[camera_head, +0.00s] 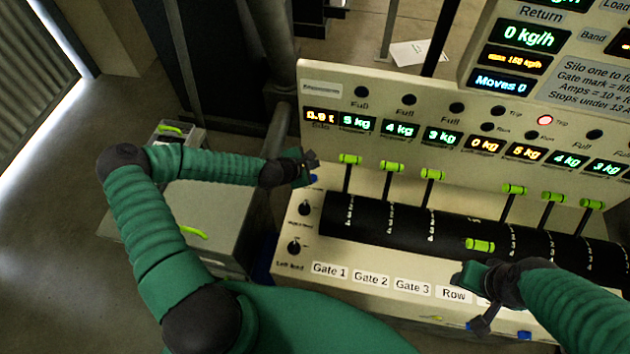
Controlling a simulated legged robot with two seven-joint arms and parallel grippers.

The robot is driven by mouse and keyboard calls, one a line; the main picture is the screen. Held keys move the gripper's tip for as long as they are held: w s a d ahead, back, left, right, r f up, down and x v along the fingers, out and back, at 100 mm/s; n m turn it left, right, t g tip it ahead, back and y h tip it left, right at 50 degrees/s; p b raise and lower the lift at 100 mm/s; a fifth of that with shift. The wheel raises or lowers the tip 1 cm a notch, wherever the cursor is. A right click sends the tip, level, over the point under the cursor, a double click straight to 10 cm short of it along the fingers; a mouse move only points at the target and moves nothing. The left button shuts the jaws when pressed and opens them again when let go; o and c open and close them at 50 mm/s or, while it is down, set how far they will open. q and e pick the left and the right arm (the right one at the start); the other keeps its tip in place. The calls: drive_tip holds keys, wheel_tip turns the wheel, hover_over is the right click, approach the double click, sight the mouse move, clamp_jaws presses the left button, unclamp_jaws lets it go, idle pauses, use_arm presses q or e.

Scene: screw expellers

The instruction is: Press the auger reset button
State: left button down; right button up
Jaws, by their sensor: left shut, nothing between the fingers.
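I cannot tell which control is the auger reset button, as no readable label names it. A small blue piece (313,179) shows at the panel's left end, just below my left gripper (310,164). My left gripper is shut and empty, at the upper left corner of the sloped console (309,262); contact with the blue piece cannot be made out. Another small blue piece (525,335) shows low on the console front, right of my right gripper (470,299).
Several green-topped levers (349,159) stand up from a black drum (400,219). Two black knobs (305,208) sit left of it. A red trip lamp (545,120) glows on the display panel (330,84). A grey box (190,225) stands at left.

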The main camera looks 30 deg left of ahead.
sight(313, 178)
use_arm(q)
drive_tip(key=f+b, duration=0.1)
drive_tip(key=f, duration=0.1)
drive_tip(key=a+f+b, duration=0.1)
drive_tip(key=f+b, duration=0.1)
drive_tip(key=shift+s+f, duration=0.2)
drive_tip(key=shift+f, duration=0.2)
drive_tip(key=shift+w+a+f, duration=0.15)
drive_tip(key=shift+a+f, duration=0.05)
drive_tip(key=shift+d+r, duration=0.25)
drive_tip(key=shift+d, duration=0.2)
use_arm(e)
drive_tip(key=f, duration=0.3)
drive_tip(key=shift+s+a+f, duration=0.2)
drive_tip(key=shift+s+f, duration=0.1)
drive_tip(key=shift+f, duration=0.1)
use_arm(q)
drive_tip(key=shift+a, duration=0.1)
use_arm(e)
drive_tip(key=shift+a, duration=0.1)
use_arm(q)
drive_tip(key=shift+a+f, duration=0.1)
drive_tip(key=shift+a, duration=0.15)
use_arm(e)
drive_tip(key=shift+w+a, duration=0.1)
drive_tip(key=shift+a, duration=0.2)
use_arm(q)
drive_tip(key=shift+d, duration=0.25)
use_arm(e)
drive_tip(key=shift+d, duration=0.3)
